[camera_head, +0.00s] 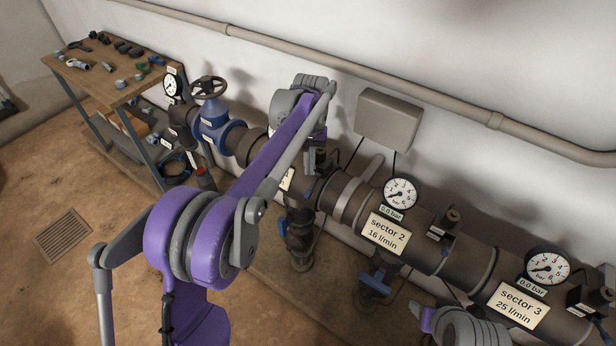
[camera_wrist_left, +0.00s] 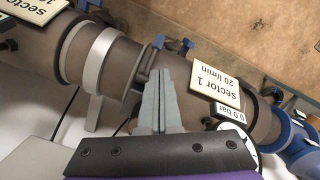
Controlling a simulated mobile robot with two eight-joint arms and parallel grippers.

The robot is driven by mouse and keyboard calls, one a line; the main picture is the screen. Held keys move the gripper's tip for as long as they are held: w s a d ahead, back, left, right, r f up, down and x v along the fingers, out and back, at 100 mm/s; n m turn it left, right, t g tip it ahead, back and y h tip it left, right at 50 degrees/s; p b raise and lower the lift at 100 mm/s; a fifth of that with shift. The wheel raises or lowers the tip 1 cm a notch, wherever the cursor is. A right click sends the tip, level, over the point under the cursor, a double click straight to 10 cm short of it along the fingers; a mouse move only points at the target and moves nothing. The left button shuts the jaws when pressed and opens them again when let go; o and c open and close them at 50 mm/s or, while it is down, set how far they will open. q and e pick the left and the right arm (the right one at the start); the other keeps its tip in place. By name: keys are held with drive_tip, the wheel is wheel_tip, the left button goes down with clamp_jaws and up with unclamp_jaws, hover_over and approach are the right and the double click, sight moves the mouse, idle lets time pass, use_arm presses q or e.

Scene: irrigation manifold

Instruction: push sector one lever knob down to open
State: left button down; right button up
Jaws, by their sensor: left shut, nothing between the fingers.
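The sector 1 label (camera_wrist_left: 215,82) shows upside down on the brown pipe in the left wrist view. My left gripper (camera_wrist_left: 158,72) is shut and empty, with its fingertips over the pipe beside this label. Small blue parts (camera_wrist_left: 187,47) show just beyond the fingertips; I cannot tell if one is the sector one lever knob, or if the fingers touch anything. In the head view my left gripper (camera_head: 318,160) is at the pipe, mostly behind my purple arm, which also covers most of the sector 1 label (camera_head: 286,180). A dark valve body (camera_head: 300,238) hangs below.
The sector 2 label (camera_head: 386,232), its gauge (camera_head: 400,193) and blue handle (camera_head: 374,282) are to the right, then the sector 3 label (camera_head: 518,304). A blue handwheel valve (camera_head: 214,128) and workbench (camera_head: 110,75) are left. A grey box (camera_head: 388,119) is on the wall.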

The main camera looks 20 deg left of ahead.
use_arm(q)
wheel_tip(320, 180, up, 10)
drive_tip(key=w+p, duration=0.1)
drive_tip(key=shift+w+r, duration=0.15)
drive_tip(key=shift+w, duration=0.1)
drive_tip(key=shift+a, duration=0.1)
idle(0.3)
drive_tip(key=s+a+f+t, duration=0.1)
drive_tip(key=s+t, duration=0.3)
drive_tip(key=s, duration=1.1)
drive_tip(key=s+a+f+m+t, duration=0.1)
drive_tip(key=s+f+t, duration=0.1)
drive_tip(key=s+f, duration=0.9)
drive_tip(key=s, duration=0.3)
drive_tip(key=shift+s+m+t, duration=0.35)
drive_tip(key=shift+m+t, duration=0.05)
